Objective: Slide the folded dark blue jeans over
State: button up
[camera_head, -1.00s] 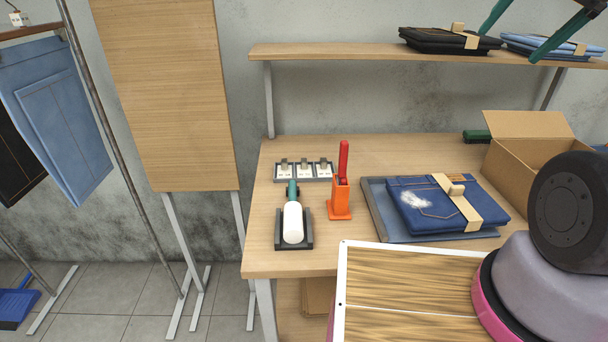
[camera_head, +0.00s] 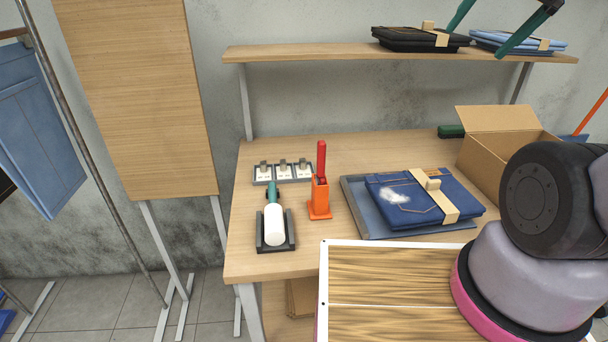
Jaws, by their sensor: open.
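The folded dark blue jeans (camera_head: 389,206) lie on a flat blue-grey tray (camera_head: 358,212) on the workbench. They have a white fluffy patch on top and a tan band with a small wooden block around them. The rest of the gripper is cut off by the frame.
An open cardboard box (camera_head: 496,153) stands right of the jeans. An orange holder with a red tool (camera_head: 319,197), a white roller in a black cradle (camera_head: 274,225) and small switch-like blocks (camera_head: 283,172) stand left. Black (camera_head: 410,44) and light blue (camera_head: 490,42) folded garments lie on the shelf (camera_head: 330,52).

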aim_at(412, 199)
jog(key=l+u, duration=0.1)
jog(key=l, duration=0.4)
jog(key=k+l+u, duration=0.15)
jog(key=l, duration=0.35)
jog(key=l+u, duration=0.1)
jog(key=l, duration=0.35)
jog(key=k, duration=0.05)
